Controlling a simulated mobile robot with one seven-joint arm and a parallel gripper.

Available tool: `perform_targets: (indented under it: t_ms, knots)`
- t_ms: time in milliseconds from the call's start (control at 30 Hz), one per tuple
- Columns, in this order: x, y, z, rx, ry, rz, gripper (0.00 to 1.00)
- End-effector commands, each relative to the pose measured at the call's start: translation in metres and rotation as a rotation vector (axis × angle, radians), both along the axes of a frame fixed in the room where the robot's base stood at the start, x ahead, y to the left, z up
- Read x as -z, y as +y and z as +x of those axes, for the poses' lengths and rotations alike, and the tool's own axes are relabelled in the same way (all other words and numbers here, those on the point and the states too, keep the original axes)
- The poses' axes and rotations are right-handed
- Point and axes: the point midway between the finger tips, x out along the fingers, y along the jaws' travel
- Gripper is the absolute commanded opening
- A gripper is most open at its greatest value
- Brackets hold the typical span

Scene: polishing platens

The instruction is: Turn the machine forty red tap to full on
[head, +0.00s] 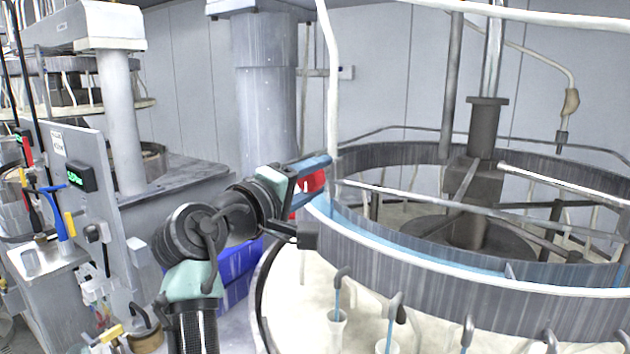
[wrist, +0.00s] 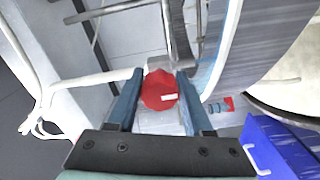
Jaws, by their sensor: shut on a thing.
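The red tap (wrist: 160,90) is a round red knob with a small pale mark on its face, in the middle of the wrist view. My gripper (wrist: 158,88) has its two blue fingers on either side of the knob and is shut on it. In the head view my gripper (head: 318,180) reaches in from the left beside the round machine's rim, and part of the red tap (head: 314,182) shows between the fingers. The valve body behind the knob is mostly hidden.
The large round machine (head: 430,262) with a grey rim fills the right. A white upright pipe (head: 331,90) stands by my gripper. A blue bin (wrist: 280,150) lies low beside the machine. A control panel (head: 82,178) and tools are at the left. Another small red part (wrist: 229,102) shows near the rim.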

Motion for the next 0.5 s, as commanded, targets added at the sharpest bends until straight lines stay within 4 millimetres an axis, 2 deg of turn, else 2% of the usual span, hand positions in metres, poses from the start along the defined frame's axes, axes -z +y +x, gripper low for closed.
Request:
perform_targets:
  t_ms: [267, 300, 433, 500]
  knots:
    - [0.0009, -0.0003, 0.0001, 0.000, 0.000, 0.005, 0.00]
    - [0.0009, -0.0003, 0.0001, 0.000, 0.000, 0.005, 0.56]
    - [0.0007, -0.0002, 0.0000, 0.000, 0.000, 0.004, 0.79]
    - [0.0006, -0.0002, 0.0000, 0.001, -0.001, 0.003, 0.81]
